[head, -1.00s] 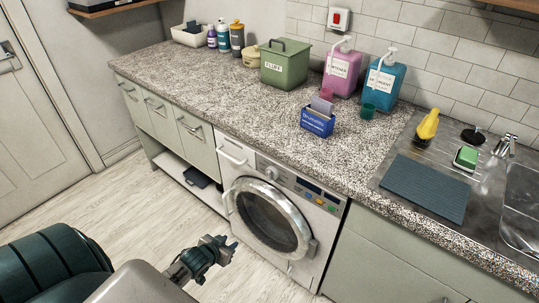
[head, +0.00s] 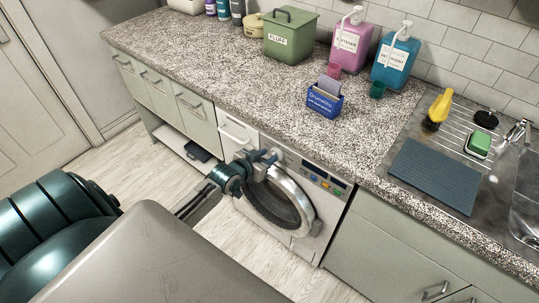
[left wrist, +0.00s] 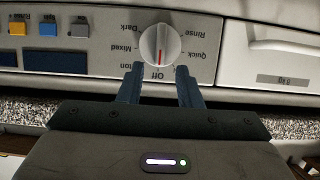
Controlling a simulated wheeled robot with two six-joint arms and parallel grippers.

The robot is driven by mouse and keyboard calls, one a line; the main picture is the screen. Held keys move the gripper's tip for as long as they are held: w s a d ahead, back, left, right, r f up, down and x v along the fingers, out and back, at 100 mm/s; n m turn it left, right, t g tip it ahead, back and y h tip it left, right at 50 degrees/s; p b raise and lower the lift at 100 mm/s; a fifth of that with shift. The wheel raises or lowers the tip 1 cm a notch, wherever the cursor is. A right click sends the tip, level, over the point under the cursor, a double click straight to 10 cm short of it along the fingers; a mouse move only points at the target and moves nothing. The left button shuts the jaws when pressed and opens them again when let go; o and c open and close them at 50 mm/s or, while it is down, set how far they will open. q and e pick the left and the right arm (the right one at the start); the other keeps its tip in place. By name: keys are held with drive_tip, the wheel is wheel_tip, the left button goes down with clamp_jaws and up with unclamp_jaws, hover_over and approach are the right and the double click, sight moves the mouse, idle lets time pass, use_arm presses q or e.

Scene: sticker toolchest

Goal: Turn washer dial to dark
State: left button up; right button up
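The washer (head: 290,222) is a white front-loader under the counter. Its dial (left wrist: 160,45) is a round white knob with a red pointer line, shown upside down in the left wrist view. The red line points at the "Off" label (left wrist: 157,74). The "Dark" label (left wrist: 122,29) is at the dial's upper left in that view. My left gripper (left wrist: 160,80) is open and empty, its two blue fingers at the dial's near edge, one to each side; I cannot tell whether they touch it. In the head view my left gripper (head: 267,158) covers the dial. My right gripper is out of view.
Coloured buttons (head: 322,180) sit beside the dial on the panel. The detergent drawer (left wrist: 283,38) is on its other side. The counter edge (head: 300,149) runs just above the panel. Floor (head: 130,185) before the cabinets is free.

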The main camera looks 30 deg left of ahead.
use_arm(q)
drive_tip(key=shift+x, duration=0.9)
clamp_jaws()
drive_tip(key=shift+d+r, duration=0.1)
